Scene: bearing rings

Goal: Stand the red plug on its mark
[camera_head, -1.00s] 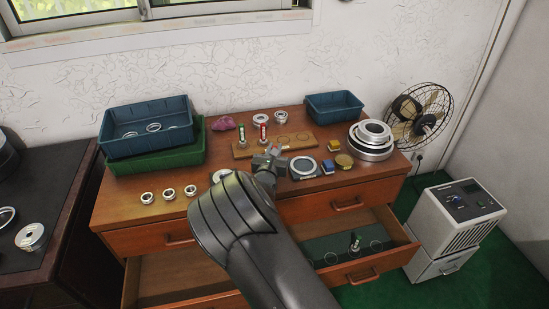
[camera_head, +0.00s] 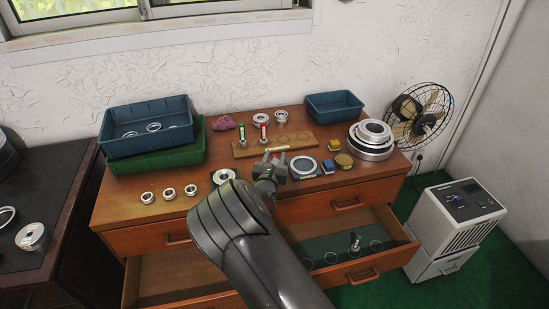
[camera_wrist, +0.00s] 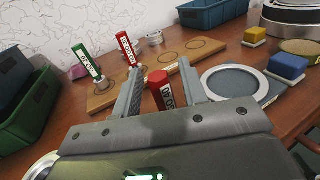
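A red plug with a white label (camera_wrist: 161,92) is between the two fingers of my gripper (camera_wrist: 162,88) in the wrist view. Gaps show on both sides of it, so the fingers look open around it. Its lower end is hidden by the gripper body. In the head view my gripper (camera_head: 272,166) is low over the dresser top, in front of the wooden board (camera_head: 246,152), and a bit of red (camera_head: 275,155) shows at its fingers. A second red-handled plug (camera_head: 263,132) stands on the board beside a green-handled plug (camera_head: 242,136). Empty circle marks (camera_head: 303,136) are on the board's right part.
A grey round plate (camera_head: 303,167), blue block (camera_head: 328,167) and yellow block (camera_head: 334,146) lie right of my gripper. Stacked rings (camera_head: 371,148) stand further right. Bins (camera_head: 150,127) are at left. The open drawer (camera_head: 390,250) holds a mat with a plug (camera_head: 355,243).

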